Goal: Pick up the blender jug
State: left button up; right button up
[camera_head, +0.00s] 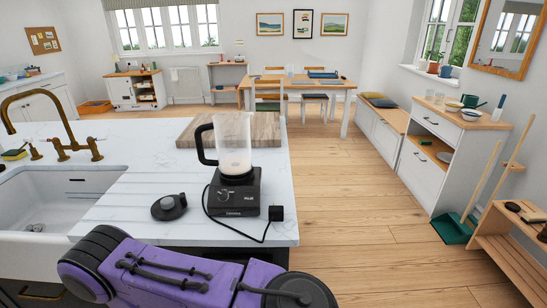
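The blender jug (235,140) is clear with a black handle on its left side. It stands upright on its black blender base (235,195) on the white marble counter, with something pale inside near the bottom. A round black lid-like piece (169,207) lies on the counter to the left of the base. A purple and black arm of mine crosses the bottom of the view in front of the counter, apart from the jug. Neither gripper shows in the view.
A wooden board (190,131) lies behind the jug. A black plug (276,213) and cord lie right of the base near the counter (120,218) edge. A sink (50,200) with a brass tap (62,120) is at left.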

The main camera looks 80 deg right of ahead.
aim_at(231, 128)
jog(key=k, duration=0.25)
jog(key=z, duration=1.05)
